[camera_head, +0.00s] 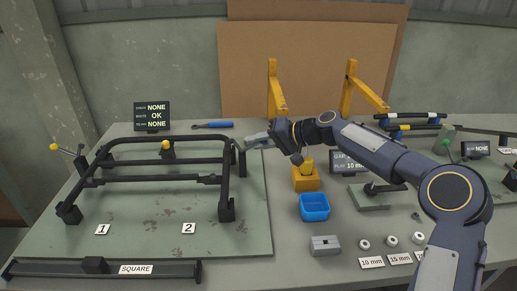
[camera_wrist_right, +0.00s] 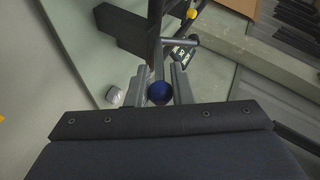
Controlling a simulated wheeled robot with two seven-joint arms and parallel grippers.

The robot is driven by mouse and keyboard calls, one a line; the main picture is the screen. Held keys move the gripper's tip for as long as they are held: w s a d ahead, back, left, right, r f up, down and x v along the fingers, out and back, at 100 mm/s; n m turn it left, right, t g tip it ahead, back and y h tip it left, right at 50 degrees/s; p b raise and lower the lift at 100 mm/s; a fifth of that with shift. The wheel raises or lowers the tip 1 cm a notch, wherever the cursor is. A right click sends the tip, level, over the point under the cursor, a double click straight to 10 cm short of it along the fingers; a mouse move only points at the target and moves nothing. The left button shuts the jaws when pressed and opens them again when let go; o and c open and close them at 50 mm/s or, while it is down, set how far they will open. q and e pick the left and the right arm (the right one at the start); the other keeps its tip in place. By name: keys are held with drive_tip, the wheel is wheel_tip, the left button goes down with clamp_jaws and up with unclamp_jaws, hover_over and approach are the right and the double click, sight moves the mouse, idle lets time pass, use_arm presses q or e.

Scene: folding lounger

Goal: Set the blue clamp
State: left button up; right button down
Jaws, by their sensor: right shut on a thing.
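My right gripper (camera_head: 250,140) reaches in from the right to the far right corner of the black tubular frame (camera_head: 150,138) on the green plate (camera_head: 150,240). In the right wrist view its two fingers (camera_wrist_right: 159,84) are closed around the blue round knob of the blue clamp (camera_wrist_right: 160,94). The clamp's lever and base are mostly hidden by the fingers and frame. In the head view the blue knob is hidden by the gripper. Two yellow-knobbed clamps show, one at the left (camera_head: 67,152) and one at the back of the frame (camera_head: 166,148). My left gripper is not in view.
A display (camera_head: 152,116) reading NONE, OK, NONE stands behind the plate, near a blue-handled tool (camera_head: 213,125). A blue bin (camera_head: 314,207), a yellow block (camera_head: 306,181) and a grey block (camera_head: 324,245) stand right of the plate. A bar marked SQUARE (camera_head: 170,270) lies in front.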

drive_tip(key=shift+f, duration=0.15)
idle(0.3)
drive_tip(key=c, duration=1.3)
unclamp_jaws()
drive_tip(key=shift+c, duration=0.2)
drive_tip(key=v, duration=0.8)
drive_tip(key=shift+b, duration=0.35)
drive_tip(key=shift+f, duration=0.1)
